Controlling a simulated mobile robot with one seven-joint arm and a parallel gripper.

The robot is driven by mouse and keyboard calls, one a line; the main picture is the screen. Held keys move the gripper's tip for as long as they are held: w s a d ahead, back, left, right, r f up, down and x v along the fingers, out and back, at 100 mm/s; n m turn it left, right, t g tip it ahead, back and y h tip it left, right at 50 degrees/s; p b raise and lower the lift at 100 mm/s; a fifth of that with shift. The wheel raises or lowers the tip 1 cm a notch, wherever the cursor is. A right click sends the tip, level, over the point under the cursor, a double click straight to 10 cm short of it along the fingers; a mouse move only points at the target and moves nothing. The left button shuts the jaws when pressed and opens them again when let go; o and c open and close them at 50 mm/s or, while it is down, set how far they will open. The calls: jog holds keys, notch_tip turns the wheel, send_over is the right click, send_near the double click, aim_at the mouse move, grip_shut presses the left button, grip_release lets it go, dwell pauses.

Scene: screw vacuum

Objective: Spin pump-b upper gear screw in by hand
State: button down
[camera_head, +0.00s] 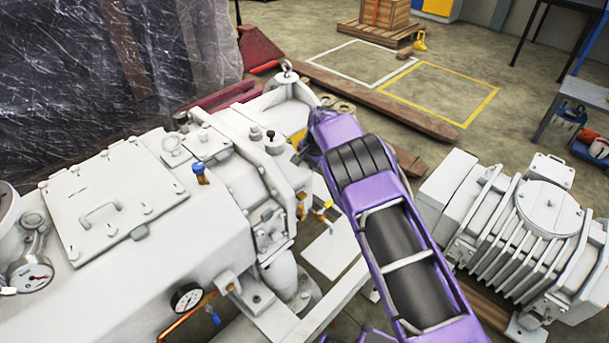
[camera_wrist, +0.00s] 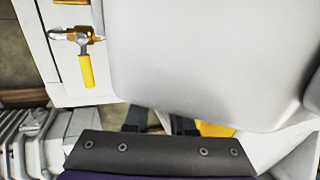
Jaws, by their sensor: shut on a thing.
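The white vacuum pump (camera_head: 120,215) fills the left of the head view. My gripper (camera_head: 303,150) reaches its right end face from the right, at the upper part of the end flange. The wrist view shows my two dark fingers (camera_wrist: 156,122) close together beside the large pale end cover (camera_wrist: 210,60). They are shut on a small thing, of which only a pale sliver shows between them. It appears to be the upper gear screw; its head, thread and hole are hidden, so I cannot tell how deep it sits.
A yellow-handled valve (camera_wrist: 86,68) sits low on the pump, near my gripper. A ribbed white machine (camera_head: 525,220) stands on the right. A wooden beam (camera_head: 370,97) lies on the floor behind. Open floor lies beyond, with a yellow-taped square (camera_head: 440,92).

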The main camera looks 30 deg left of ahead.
dwell(0.3)
jog(key=c, duration=0.8)
grip_release()
jog(key=shift+o, duration=0.2)
jog(key=shift+r, duration=0.1)
jog(key=p+v, duration=0.1)
jog(key=v, duration=1.6)
jog(key=shift+w+r, duration=0.1)
